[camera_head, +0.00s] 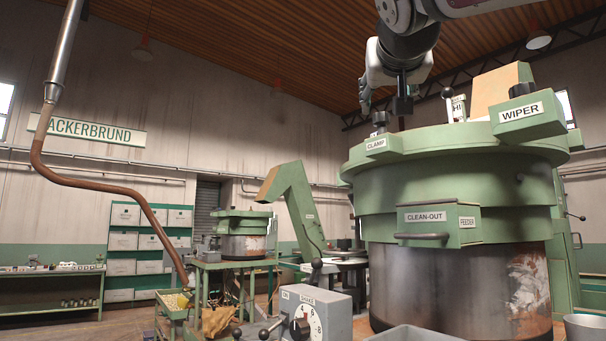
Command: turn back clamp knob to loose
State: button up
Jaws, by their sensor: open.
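A green box labelled CLAMP (382,145) sits on the left rim of the large green hopper (460,185). The dark clamp knob (380,118) stands on top of that box. My gripper (384,104) points down from above, with its fingers just over the knob and to either side of it in the picture. It is open, and nothing shows between its fingers. I cannot tell whether a finger touches the knob. Any setting marks on the knob are hidden or too small to read.
A WIPER box (533,112) with a black knob (522,89) is at the hopper's right. A ball-topped lever (448,106) rises between them. A CLEAN-OUT door (425,217) is below. A grey control box (308,314) stands in the foreground. A second hopper (243,235) stands farther back.

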aim_at(382, 112)
jog(key=w, duration=0.3)
jog(key=w+d+p, duration=0.1)
jog(key=w, duration=0.4)
jog(key=shift+w+d, duration=0.35)
jog(key=shift+d, duration=0.05)
grip_shut()
